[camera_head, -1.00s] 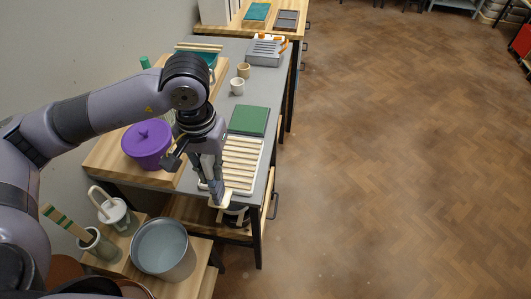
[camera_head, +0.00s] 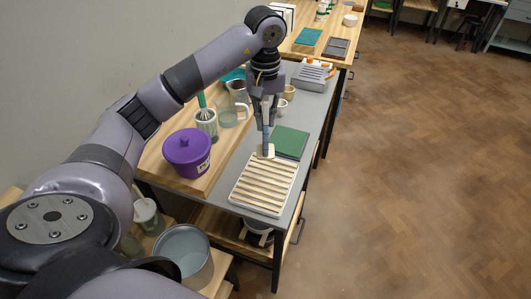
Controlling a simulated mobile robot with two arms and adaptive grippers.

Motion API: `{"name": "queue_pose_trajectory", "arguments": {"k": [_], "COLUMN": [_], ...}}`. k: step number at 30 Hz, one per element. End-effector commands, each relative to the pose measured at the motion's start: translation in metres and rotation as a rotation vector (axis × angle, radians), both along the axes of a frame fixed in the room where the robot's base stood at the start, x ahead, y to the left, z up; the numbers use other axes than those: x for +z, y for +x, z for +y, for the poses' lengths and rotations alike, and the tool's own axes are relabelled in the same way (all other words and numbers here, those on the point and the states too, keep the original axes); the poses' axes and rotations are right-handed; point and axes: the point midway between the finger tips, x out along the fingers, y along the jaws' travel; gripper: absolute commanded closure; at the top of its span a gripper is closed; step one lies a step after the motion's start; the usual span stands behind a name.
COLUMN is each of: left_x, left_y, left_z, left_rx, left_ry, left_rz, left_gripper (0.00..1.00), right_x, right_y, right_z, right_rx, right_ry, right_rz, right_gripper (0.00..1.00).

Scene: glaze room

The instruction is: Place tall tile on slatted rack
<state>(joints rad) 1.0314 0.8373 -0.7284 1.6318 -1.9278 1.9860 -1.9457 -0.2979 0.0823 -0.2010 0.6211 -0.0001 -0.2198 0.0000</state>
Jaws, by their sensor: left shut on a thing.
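The slatted rack (camera_head: 262,190), cream with several parallel slats, lies on the grey table top. My left gripper (camera_head: 267,147) points down at the rack's far end, beside a green square (camera_head: 290,142). It is shut on a small cream piece, likely the tall tile (camera_head: 270,152), of which only a part shows between and beside the fingers. I cannot tell whether the tile touches the rack or hangs just above it. The rack's slats look empty. My right gripper is not in view.
Small cups (camera_head: 281,106) and a grey caddy (camera_head: 312,75) stand farther back. A metal bucket (camera_head: 182,249) is at the lower left.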

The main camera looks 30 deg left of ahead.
Motion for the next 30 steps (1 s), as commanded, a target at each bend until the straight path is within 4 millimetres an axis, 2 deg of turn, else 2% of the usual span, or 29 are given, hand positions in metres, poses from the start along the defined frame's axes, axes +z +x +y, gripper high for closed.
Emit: {"name": "queue_pose_trajectory", "arguments": {"k": [6, 9, 17, 24, 30], "left_x": [-0.054, -0.071, -0.092, -0.122, -0.124], "left_y": [-0.002, -0.001, -0.001, -0.001, 0.0], "left_z": [0.0, 0.0, 0.0, 0.0, 0.0], "left_rx": [-0.001, 0.0, 0.0, 0.0, -0.001], "left_ry": [-0.001, -0.001, 0.0, 0.0, 0.001], "left_rz": [0.005, 0.003, 0.0, 0.0, -0.003], "left_gripper": [1.0, 1.0, 1.0, 1.0, 1.0], "right_x": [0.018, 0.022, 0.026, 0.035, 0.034], "right_y": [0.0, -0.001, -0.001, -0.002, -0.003], "right_z": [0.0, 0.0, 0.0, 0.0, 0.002], "right_rx": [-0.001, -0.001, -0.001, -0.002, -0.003], "right_ry": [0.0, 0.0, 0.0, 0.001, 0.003], "right_rz": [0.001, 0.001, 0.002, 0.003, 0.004], "right_gripper": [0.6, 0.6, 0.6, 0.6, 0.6]}}
